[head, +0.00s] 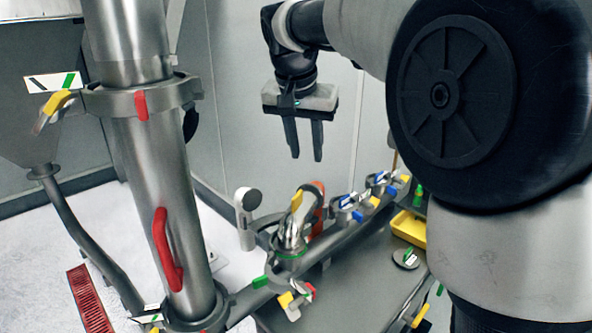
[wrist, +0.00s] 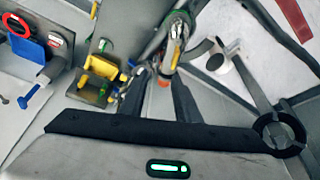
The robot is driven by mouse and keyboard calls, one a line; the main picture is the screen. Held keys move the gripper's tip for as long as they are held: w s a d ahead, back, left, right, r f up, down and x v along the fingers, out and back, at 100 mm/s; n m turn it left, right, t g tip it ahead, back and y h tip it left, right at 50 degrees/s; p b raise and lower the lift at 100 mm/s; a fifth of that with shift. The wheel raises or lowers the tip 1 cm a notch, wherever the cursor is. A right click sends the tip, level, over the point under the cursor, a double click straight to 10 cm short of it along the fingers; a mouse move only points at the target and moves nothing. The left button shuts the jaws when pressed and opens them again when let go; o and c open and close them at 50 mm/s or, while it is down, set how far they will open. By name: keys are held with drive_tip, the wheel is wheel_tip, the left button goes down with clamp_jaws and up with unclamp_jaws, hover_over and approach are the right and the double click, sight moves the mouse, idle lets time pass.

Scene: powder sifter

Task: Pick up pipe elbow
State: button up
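A shiny metal pipe elbow (head: 288,236) stands on the grey pipework in the middle of the head view. A yellow clamp handle is at its top and a green ring at its base. It seems to be the metal piece (wrist: 175,40) at the top centre of the wrist view, also with a yellow handle. My gripper (head: 307,157) hangs above it, fingers pointing down, with a gap between them. In the wrist view my gripper (wrist: 162,77) is open, and the elbow lies beyond the fingertips, not between them.
A large steel column (head: 150,170) with red handles stands at left. Clamps with blue handles (head: 346,207) line the pipe right of the elbow. A white cylinder-topped post (head: 246,205) stands left of it. A yellow bin (head: 409,229) sits on the grey table (head: 350,285).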

drive_tip(key=w+a+f, duration=0.2)
drive_tip(key=w+a, duration=0.2)
approach(298, 194)
drive_tip(key=shift+m, duration=0.4)
drive_tip(key=x, duration=0.5)
drive_tip(key=shift+w+d, duration=0.15)
drive_tip(key=shift+w, duration=0.25)
drive_tip(key=shift+s+p+x, duration=0.2)
drive_tip(key=shift+p+x, duration=0.4)
drive_tip(key=shift+x, duration=1.95)
drive_tip(key=shift+f, duration=0.1)
clamp_jaws()
drive_tip(key=shift+s, duration=0.1)
